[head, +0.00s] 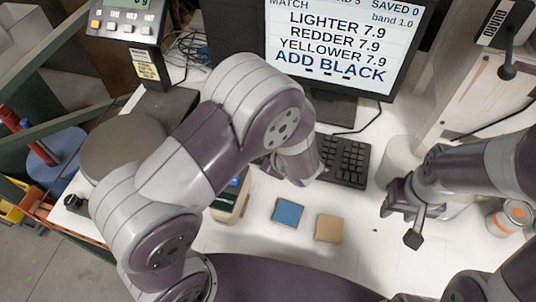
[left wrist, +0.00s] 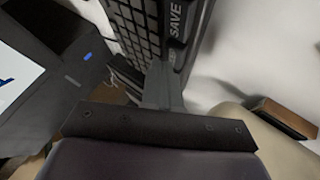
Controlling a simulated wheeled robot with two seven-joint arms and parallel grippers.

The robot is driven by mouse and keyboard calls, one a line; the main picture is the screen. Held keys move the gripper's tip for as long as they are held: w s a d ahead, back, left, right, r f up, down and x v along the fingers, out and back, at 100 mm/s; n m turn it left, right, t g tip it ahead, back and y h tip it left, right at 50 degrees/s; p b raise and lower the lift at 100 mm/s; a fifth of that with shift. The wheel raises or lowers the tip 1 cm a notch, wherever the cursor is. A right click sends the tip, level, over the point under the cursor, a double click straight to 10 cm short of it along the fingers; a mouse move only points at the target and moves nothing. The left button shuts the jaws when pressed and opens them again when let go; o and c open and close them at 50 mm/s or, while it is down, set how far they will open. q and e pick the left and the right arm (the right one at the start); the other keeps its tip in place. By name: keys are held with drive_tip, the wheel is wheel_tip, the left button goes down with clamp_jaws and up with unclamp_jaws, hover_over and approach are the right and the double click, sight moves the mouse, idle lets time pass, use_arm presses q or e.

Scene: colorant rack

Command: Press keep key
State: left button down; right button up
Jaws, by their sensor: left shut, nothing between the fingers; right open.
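The black keyboard (head: 343,160) lies on the white table below the monitor. In the left wrist view its key block (left wrist: 135,22) runs along the top, with a key marked SAVE (left wrist: 176,22) and another label below it that I cannot read. No key marked "keep" is legible. My left gripper (left wrist: 160,80) is shut and empty, its tip close to the lower end of the keyboard; I cannot tell whether it touches. In the head view my left arm hides most of that gripper. My right gripper (head: 405,213) is open and empty, right of the keyboard.
The monitor (head: 340,45) reads ADD BLACK and SAVED 0. A blue square (head: 288,212) and a tan square (head: 329,228) lie in front of the keyboard. A scale-like display (head: 125,20) stands back left. A can (head: 517,213) stands far right.

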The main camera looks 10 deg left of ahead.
use_arm(q)
drive_tip(key=shift+f, duration=0.3)
idle(0.4)
drive_tip(key=shift+r+p, duration=0.75)
drive_tip(key=shift+r, duration=0.05)
wheel_tip(320, 180, up, 5)
drive_tip(key=p, duration=0.5)
idle(0.6)
